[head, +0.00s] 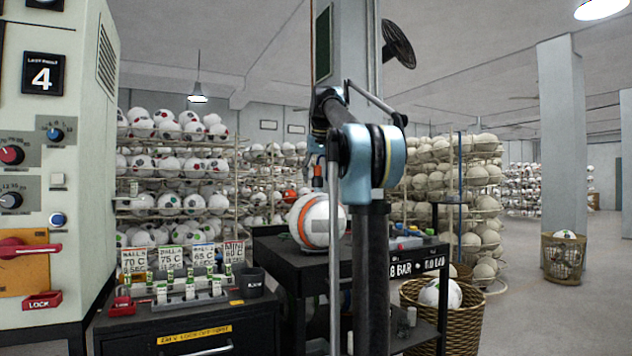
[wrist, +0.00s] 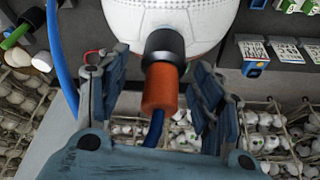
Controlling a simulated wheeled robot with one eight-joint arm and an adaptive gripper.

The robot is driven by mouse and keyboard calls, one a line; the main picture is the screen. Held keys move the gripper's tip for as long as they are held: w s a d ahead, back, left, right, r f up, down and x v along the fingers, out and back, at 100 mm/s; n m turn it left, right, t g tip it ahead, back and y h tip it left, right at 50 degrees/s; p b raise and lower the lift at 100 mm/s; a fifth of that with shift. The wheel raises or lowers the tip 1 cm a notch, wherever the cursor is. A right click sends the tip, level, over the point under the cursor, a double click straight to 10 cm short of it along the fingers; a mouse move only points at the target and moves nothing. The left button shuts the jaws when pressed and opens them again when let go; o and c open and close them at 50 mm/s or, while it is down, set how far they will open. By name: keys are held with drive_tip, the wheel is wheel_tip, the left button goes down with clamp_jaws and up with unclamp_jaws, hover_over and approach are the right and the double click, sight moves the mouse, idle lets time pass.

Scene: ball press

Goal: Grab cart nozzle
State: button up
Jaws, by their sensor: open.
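The cart nozzle (wrist: 161,88) is an orange grip with a black collar, with a blue hose at its orange end. In the wrist view it lies between the fingers of my gripper (wrist: 158,72), which is open, with a gap on each side. In the head view the nozzle (head: 318,173) stands upright just above the white ball with orange stripes (head: 312,222), its black end down at the ball's top. I cannot tell whether they touch. My gripper is small and partly hidden by my arm there. The ball (wrist: 165,20) fills the top of the wrist view.
The ball sits on a black cart (head: 275,245) with small tools at its right. A pale machine (head: 62,130) with dials stands at the left, beside a black cabinet (head: 200,335) with a gauge rack. A wicker basket (head: 455,322) stands right of the cart. Ball racks fill the back.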

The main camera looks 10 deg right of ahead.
drive_tip(key=shift+w+f, duration=0.2)
drive_tip(key=shift+f, duration=0.4)
drive_tip(key=shift+c, duration=0.5)
drive_tip(key=c, duration=1.2)
drive_tip(key=shift+r, duration=0.1)
drive_tip(key=shift+c, duration=0.2)
